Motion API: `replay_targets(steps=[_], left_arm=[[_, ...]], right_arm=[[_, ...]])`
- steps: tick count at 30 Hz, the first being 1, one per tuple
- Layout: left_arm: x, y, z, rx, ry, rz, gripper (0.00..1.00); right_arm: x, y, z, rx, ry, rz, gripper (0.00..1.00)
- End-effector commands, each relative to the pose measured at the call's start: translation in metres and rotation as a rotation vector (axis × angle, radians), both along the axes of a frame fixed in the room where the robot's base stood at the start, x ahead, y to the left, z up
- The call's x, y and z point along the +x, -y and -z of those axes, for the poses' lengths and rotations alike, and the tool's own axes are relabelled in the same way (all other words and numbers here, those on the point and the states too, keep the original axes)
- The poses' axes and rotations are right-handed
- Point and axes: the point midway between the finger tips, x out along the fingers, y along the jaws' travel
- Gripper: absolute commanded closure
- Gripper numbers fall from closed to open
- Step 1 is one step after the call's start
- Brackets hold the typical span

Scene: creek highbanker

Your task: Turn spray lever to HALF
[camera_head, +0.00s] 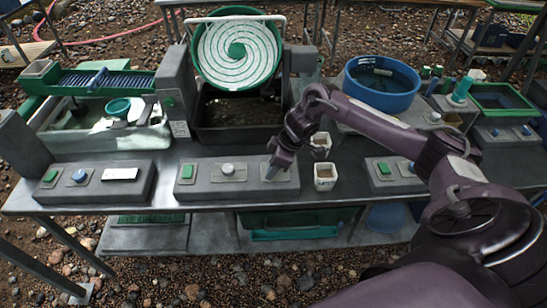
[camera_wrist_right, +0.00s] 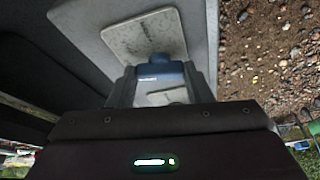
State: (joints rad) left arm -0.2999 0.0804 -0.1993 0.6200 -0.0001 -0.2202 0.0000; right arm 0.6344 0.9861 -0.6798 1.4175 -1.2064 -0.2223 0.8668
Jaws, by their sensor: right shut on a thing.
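My right gripper (camera_head: 274,172) reaches down to the right end of the middle grey control box (camera_head: 205,184). In the right wrist view, its two fingers (camera_wrist_right: 160,88) are closed on a small blue handle (camera_wrist_right: 160,70), which I take for the spray lever. The handle stands in front of a pale rounded plate (camera_wrist_right: 143,35) on the grey box. The gripper hides most of the lever in the head view. I cannot read the lever's setting or any HALF mark. My left gripper is not in view.
The middle box also has a green button (camera_head: 187,171) and a round pale knob (camera_head: 227,169). Two small white cups (camera_head: 325,184) stand close right of my gripper. A green spiral wheel (camera_head: 237,50) rises behind; a blue tub (camera_head: 382,100) stands right.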

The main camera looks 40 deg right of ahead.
Motion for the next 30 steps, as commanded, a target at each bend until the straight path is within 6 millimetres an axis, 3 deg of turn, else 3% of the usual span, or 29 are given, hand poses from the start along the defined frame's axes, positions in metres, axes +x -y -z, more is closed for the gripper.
replay_targets(steps=[1,3,15,30], left_arm=[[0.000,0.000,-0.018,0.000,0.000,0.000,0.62],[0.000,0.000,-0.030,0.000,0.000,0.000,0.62],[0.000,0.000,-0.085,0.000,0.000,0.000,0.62],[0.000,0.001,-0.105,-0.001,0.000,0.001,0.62]], right_arm=[[-0.002,-0.001,-0.008,0.001,-0.004,0.041,0.77],[-0.002,-0.001,-0.008,0.001,-0.004,0.102,0.77],[-0.002,-0.004,-0.006,0.002,-0.003,0.409,0.77],[-0.001,-0.003,-0.002,0.001,0.002,0.559,0.77]])
